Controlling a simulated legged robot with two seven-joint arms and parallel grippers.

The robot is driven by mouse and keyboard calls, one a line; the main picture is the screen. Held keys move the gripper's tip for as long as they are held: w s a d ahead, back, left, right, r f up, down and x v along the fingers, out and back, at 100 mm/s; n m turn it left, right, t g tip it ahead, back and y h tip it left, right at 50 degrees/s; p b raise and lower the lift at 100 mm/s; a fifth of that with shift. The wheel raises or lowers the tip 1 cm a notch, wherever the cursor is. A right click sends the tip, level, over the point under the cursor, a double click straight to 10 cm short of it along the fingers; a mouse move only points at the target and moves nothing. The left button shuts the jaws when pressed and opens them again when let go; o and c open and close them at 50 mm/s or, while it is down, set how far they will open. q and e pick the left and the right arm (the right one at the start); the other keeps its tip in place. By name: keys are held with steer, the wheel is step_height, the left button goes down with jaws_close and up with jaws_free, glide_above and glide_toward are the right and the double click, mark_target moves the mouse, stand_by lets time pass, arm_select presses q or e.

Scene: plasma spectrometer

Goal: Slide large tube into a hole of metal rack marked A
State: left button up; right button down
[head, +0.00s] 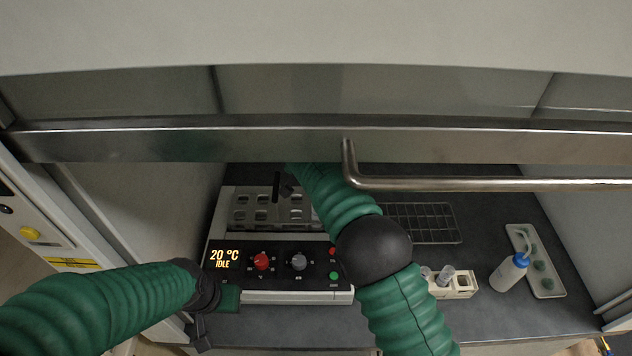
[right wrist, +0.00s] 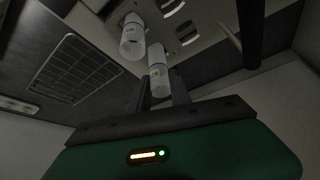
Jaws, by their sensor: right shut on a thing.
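The metal rack (head: 243,199) with rows of holes sits on the heating unit at the back left. Its slotted plate (right wrist: 204,43) also shows at the top of the right wrist view. My right gripper (right wrist: 160,97) is shut on a white-labelled tube (right wrist: 158,84). A second, similar tube (right wrist: 132,42) is beside it, close to the plate. I cannot tell whether either tube is in a hole, and no letter A is legible. In the head view my right arm hides most of its gripper and the tube. My left gripper (head: 203,330) is low at the left front, its jaws unclear.
The heating unit's black panel (head: 290,265) reads 20 °C IDLE. A dark upright handle (head: 276,187) rises by the rack. A wire grid (head: 425,222), a small white tube holder (head: 462,284), a blue-capped bottle (head: 508,272) and a tray (head: 550,284) stand to the right. The hood sash bar (head: 480,184) crosses above.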

steer(key=shift+f+b, duration=0.65)
steer(key=shift+f, duration=0.45)
steer(key=c, duration=1.1)
jaws_free()
